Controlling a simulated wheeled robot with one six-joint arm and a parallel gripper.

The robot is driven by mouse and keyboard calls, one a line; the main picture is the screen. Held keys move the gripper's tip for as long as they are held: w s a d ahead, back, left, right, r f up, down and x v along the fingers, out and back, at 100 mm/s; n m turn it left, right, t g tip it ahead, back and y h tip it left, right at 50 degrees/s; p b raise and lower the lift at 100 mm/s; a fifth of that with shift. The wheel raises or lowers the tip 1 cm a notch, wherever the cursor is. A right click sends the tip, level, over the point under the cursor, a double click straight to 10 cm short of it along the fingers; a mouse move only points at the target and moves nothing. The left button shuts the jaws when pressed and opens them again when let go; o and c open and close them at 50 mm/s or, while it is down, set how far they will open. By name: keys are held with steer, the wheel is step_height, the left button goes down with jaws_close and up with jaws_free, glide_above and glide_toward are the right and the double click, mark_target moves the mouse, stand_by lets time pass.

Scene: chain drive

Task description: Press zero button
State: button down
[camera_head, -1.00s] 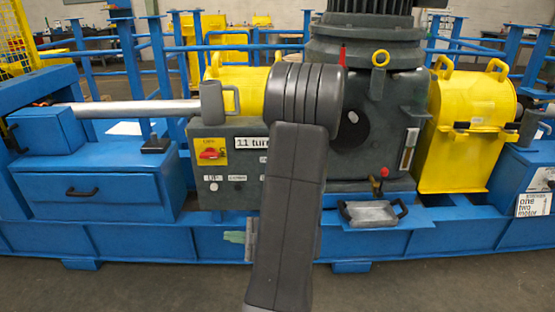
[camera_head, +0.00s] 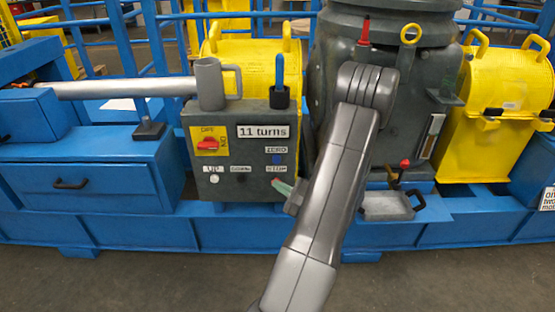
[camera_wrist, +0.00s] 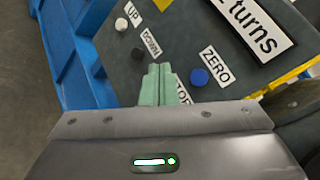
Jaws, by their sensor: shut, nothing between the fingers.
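The control box (camera_head: 228,168) is a dark panel with an "11 turns" label, a red switch and small labelled buttons. The blue zero button (camera_head: 276,160) sits under its "ZERO" label at the panel's right side. In the wrist view the zero button (camera_wrist: 199,77) lies right of my gripper, beside the "ZERO" label (camera_wrist: 216,64). My gripper (camera_wrist: 160,70) has pale green fingers shut together with nothing between them. It points at the panel near the "DOWN" and "STOP" labels, apart from the zero button. The stop button is hidden.
The floor in front is clear.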

steer(key=shift+w, duration=0.1)
steer(key=p, duration=0.1)
glide_toward(273, 161)
steer(key=shift+w+a+f, duration=0.1)
steer(key=shift+w+a, duration=0.35)
steer(key=shift+a, duration=0.35)
steer(key=shift+w+a+f, duration=0.1)
steer(key=shift+w+a, duration=0.35)
steer(key=shift+a, duration=0.35)
steer(key=shift+w+a+f, duration=0.1)
steer(key=shift+w+a, duration=0.35)
steer(key=shift+a, duration=0.35)
steer(key=shift+w, duration=0.4)
steer(key=shift+w+b, duration=0.5)
stand_by(1.2)
steer(key=shift+s, duration=0.15)
steer(key=shift+s+b, duration=0.4)
steer(key=shift+s, duration=0.4)
steer(key=shift+s, duration=0.1)
